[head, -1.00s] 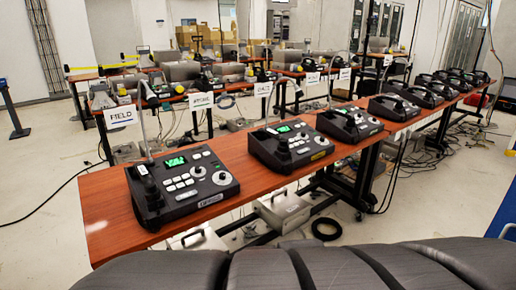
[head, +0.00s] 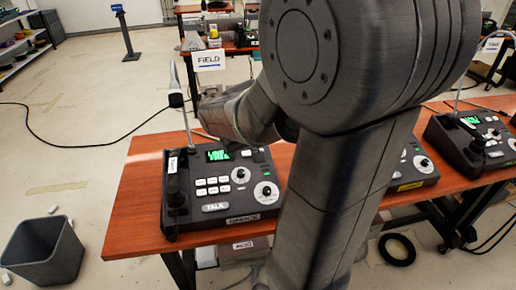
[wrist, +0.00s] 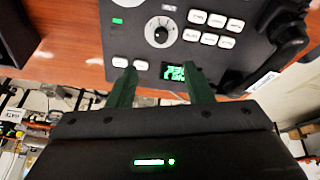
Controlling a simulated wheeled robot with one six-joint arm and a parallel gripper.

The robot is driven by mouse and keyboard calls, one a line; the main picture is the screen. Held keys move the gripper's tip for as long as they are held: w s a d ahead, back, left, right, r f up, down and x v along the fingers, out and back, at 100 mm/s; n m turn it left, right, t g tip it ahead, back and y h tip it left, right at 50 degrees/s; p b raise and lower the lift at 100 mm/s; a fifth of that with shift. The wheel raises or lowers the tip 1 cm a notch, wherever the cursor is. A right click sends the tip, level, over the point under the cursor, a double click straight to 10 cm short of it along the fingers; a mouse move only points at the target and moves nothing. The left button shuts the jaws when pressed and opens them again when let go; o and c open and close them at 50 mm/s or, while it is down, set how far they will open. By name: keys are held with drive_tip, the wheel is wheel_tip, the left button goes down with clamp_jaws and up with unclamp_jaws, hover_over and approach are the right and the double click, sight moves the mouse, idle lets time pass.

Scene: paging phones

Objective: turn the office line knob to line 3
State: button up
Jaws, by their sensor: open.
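The nearest desk phone (head: 205,222) has a front label that seems to read OFFICE. It has a lit green display (head: 218,154), white buttons, a handset on its left, a smaller upper knob (head: 240,175) and a larger lower-right knob (head: 266,192). Which knob sets the line is not readable. The wrist view looks at this phone upside down, with the upper knob (wrist: 160,32) and the display (wrist: 174,71). My gripper (wrist: 160,72) is open and empty, its green fingers over the display edge, short of the knob. In the head view my arm hides it.
Two more phones (head: 410,182) stand right on the wooden table (head: 140,205), one partly behind my arm. A thin upright gooseneck microphone (head: 176,85) rises behind the office phone, near the FIELD sign (head: 209,60). A grey bin (head: 45,252) stands on the floor left.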

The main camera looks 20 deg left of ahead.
sight(241, 172)
drive_tip(key=b+x, duration=0.1)
drive_tip(key=x, duration=1.2)
drive_tip(key=shift+a+f, duration=0.2)
drive_tip(key=shift+f, duration=0.1)
drive_tip(key=shift+c, duration=0.3)
drive_tip(key=c, duration=0.9)
